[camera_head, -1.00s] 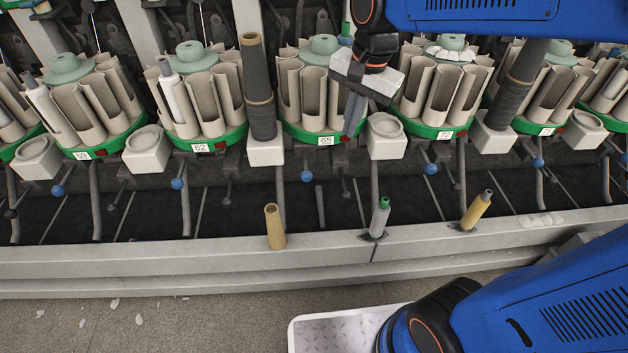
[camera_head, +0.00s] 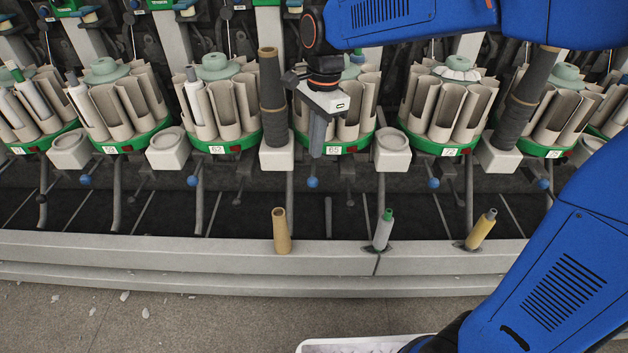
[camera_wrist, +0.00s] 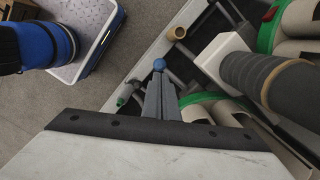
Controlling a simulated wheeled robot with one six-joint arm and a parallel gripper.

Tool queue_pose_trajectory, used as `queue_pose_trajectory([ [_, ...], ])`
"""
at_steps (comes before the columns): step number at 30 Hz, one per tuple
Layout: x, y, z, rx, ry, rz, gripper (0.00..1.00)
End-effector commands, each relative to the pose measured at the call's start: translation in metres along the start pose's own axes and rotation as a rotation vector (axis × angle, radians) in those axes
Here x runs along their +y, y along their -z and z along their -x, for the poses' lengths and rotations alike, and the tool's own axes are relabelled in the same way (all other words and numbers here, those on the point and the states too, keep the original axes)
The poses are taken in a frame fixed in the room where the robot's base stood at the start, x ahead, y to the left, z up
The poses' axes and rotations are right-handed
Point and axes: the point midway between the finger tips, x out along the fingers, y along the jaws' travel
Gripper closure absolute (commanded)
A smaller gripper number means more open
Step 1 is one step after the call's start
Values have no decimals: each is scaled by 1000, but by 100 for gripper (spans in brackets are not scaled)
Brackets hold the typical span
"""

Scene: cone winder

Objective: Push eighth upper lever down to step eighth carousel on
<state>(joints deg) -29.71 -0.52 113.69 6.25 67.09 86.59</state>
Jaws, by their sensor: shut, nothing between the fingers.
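My gripper (camera_head: 317,152) is shut and empty, its fingers pointing down in front of the carousel labelled 65 (camera_head: 357,125). That carousel has a green base ring and beige pockets, partly hidden by my gripper. Just below my fingertips is a lever with a blue ball knob (camera_head: 313,182). In the wrist view the blue knob (camera_wrist: 159,65) appears right at the tips of my shut fingers (camera_wrist: 160,82). I cannot tell whether they touch.
A dark yarn cone (camera_head: 272,100) stands on a block left of the carousel. An empty grey holder (camera_head: 393,150) is on the right. A brown tube (camera_head: 282,232), a green-tipped tube (camera_head: 383,231) and a yellow tube (camera_head: 481,230) stand along the front rail (camera_head: 180,250).

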Motion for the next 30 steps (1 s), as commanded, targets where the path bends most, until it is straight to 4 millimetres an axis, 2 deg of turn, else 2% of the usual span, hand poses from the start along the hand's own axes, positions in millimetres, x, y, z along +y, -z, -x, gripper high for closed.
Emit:
queue_pose_trajectory([
  [11, 0, 0, -6, 0, 0, 1, 100],
  [24, 1, 0, -52, 0, -1, 2, 100],
  [30, 0, 0, -66, 1, 0, 2, 100],
])
